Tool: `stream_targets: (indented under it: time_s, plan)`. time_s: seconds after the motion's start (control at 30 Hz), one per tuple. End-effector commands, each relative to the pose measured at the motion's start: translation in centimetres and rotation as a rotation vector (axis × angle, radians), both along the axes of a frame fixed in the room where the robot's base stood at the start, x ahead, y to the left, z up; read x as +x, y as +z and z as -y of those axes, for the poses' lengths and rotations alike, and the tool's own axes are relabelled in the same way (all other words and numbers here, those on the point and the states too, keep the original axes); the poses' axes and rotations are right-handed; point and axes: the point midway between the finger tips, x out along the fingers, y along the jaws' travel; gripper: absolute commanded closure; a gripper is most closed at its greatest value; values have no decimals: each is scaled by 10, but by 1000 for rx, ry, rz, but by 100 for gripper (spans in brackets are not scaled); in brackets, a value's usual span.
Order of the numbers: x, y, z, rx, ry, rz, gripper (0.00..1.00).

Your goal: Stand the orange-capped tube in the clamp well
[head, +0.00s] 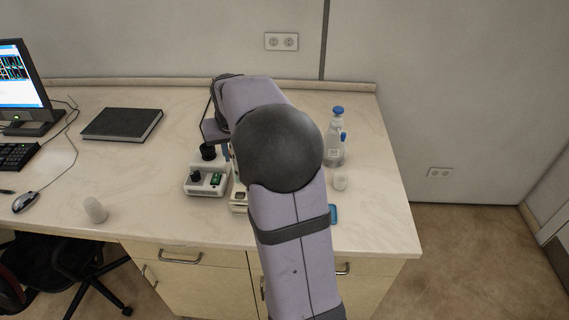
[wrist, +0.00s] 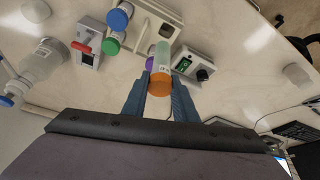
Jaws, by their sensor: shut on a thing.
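My gripper (wrist: 160,83) is shut on the orange-capped tube (wrist: 162,57) in the wrist view. The orange cap faces the camera between the fingertips, and the pale, labelled body points away from it, over the bench. I cannot tell whether the tube's far end touches anything. A small white block with a red lever (wrist: 86,47) stands to the left of the tube and looks like the clamp; its well is not clearly visible.
Blue-capped (wrist: 118,17), green-capped (wrist: 111,44) and purple-capped (wrist: 150,63) tubes are close by, at a pale tray (wrist: 150,27). A white instrument with a black knob (wrist: 190,65) is just right of the held tube. A blue-capped bottle (head: 336,143) stands at the bench's right.

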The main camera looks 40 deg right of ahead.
Motion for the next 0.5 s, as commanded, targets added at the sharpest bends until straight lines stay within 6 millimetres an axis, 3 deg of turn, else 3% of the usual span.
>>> stream_targets:
  time_s: [0.27, 0.5]
  plan:
    - [8, 20, 23, 0, 152, 2, 100]
    - [27, 20, 82, 0, -15, 0, 100]
